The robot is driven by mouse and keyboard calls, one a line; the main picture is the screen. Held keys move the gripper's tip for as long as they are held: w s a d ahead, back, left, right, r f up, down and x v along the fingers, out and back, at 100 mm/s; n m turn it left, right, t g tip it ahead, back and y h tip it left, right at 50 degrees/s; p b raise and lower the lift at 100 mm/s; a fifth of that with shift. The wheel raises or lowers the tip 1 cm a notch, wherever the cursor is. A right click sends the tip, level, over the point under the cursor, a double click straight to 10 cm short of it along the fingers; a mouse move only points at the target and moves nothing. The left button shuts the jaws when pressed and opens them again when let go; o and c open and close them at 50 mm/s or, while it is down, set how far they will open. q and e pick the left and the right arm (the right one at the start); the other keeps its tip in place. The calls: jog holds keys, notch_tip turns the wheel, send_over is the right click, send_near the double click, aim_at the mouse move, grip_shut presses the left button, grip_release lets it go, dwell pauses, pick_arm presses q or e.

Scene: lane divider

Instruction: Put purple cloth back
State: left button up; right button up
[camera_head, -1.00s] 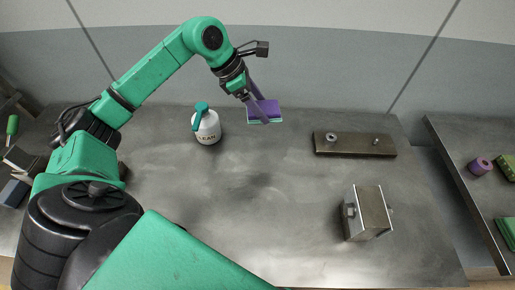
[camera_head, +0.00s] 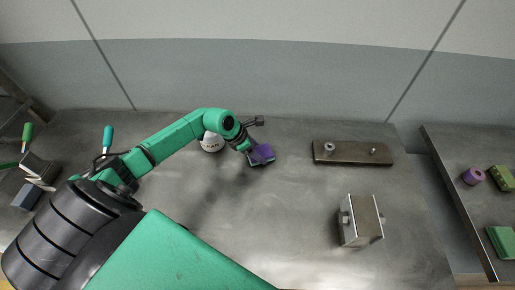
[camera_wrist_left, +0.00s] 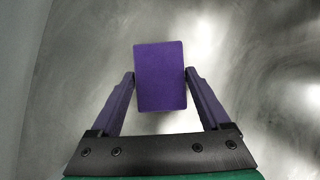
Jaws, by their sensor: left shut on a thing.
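The purple cloth (camera_head: 264,153) is a flat folded block with a lighter edge below, held over the grey metal table, just right of the spray bottle. My left gripper (camera_head: 258,152) is shut on it. In the left wrist view the purple cloth (camera_wrist_left: 160,77) shows as an upright rectangle between the two purple fingers of the left gripper (camera_wrist_left: 160,78), with blurred metal table behind. Whether its underside touches the table cannot be told. My right gripper is not in view.
A white bottle (camera_head: 211,144) stands partly behind my left arm. A dark plate with two pegs (camera_head: 353,153) and a metal block (camera_head: 361,221) lie to the right. A side table (camera_head: 467,203) holds a purple roll (camera_head: 473,176) and green pieces. The table's middle is clear.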

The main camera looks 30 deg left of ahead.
pick_arm(q)
jog(key=shift+f, duration=0.15)
jog(key=o, duration=1.2)
jog(key=shift+c, duration=0.2)
jog(key=shift+r, duration=0.2)
jog(key=b+v, duration=0.2)
jog(key=v, duration=1)
jog(key=shift+f, duration=0.1)
